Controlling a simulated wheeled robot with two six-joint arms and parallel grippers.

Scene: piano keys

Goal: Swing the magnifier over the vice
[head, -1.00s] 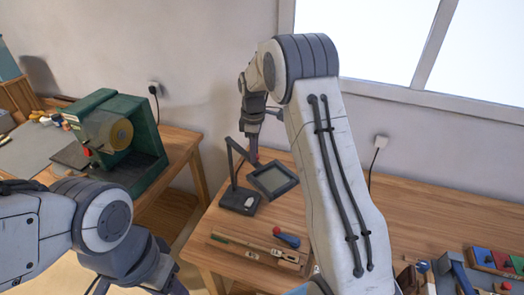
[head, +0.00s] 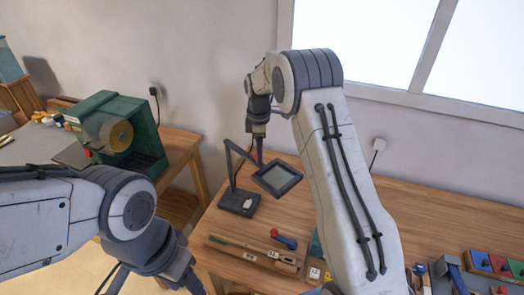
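The magnifier has a dark square-framed lens (head: 277,179) on a thin jointed arm, which rises from a dark base (head: 238,202) on the right-hand bench. My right gripper (head: 260,157) points down at the far left edge of the lens frame. Its fingers show as one narrow dark shape, so I cannot tell whether they are open or shut, or whether they touch the frame. I cannot make out the vice for certain; a teal-blue object (head: 316,246) beside my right arm is partly hidden by it.
A wooden piece with a strip (head: 254,254) and a blue tool with a red end (head: 284,240) lie in front of the magnifier. A green machine (head: 118,130) stands on the left bench. Coloured boxes (head: 490,262) sit at the right. The bench behind is clear.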

